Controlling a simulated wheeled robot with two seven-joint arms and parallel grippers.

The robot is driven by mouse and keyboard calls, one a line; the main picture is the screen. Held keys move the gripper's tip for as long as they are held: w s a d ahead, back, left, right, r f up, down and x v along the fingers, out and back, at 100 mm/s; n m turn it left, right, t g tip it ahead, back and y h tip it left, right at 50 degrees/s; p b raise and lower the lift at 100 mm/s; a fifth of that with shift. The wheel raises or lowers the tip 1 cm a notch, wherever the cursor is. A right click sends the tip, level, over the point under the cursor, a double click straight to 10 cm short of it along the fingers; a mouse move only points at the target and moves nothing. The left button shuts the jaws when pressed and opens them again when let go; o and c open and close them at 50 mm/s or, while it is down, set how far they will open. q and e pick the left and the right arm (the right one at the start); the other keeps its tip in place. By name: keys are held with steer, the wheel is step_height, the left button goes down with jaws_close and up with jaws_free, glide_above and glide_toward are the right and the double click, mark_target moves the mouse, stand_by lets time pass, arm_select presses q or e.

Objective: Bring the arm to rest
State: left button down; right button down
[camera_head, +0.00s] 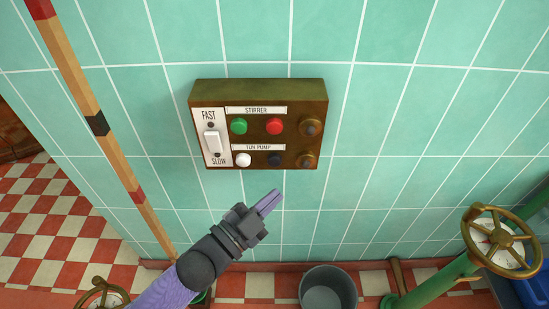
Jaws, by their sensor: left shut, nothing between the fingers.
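My left gripper (268,203) is at the lower middle of the head view, on the end of my purple-sleeved arm. Its fingers are shut with nothing between them and point up and to the right. It is below the brass control box (263,87) on the tiled wall, apart from it in the picture. The box has a FAST/SLOW rocker switch (212,143), a green button (239,126) and a red button (275,126) under STIRRER, and a white button (243,160) and a dark button (275,160) under TUN PUMP. My right gripper is not in view.
A grey bucket (328,288) stands on the floor below the wall. A brass handwheel (500,240) on green pipework is at the right, beside a blue object (532,290). A banded pole (97,124) slants down the left. Another handwheel (103,293) is at the lower left.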

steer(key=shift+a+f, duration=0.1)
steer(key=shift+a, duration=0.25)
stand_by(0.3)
arm_select(q)
steer(key=s+a+f+n+g+y+p, duration=0.15)
steer(key=a+f+n+y, duration=0.5)
steer(key=f, duration=0.75)
steer(key=s+a+f+n+g+y+p, duration=0.25)
steer(key=s+a+f+g+y, duration=0.2)
steer(key=s+a+f, duration=0.55)
steer(key=s+a+f+n+g+y, duration=0.1)
steer(key=s+f+g, duration=0.1)
steer(key=s, duration=0.8)
steer(key=s+a+f+n+g+y, duration=0.1)
steer(key=s+f+n+g, duration=0.1)
steer(key=s, duration=0.8)
steer(key=s+a+f+n+g+y, duration=0.1)
steer(key=s+f+g, duration=0.3)
steer(key=s, duration=0.6)
steer(key=shift+a+f+n+y, duration=0.25)
steer(key=shift+a+n+y, duration=0.05)
steer(key=shift+a, duration=0.25)
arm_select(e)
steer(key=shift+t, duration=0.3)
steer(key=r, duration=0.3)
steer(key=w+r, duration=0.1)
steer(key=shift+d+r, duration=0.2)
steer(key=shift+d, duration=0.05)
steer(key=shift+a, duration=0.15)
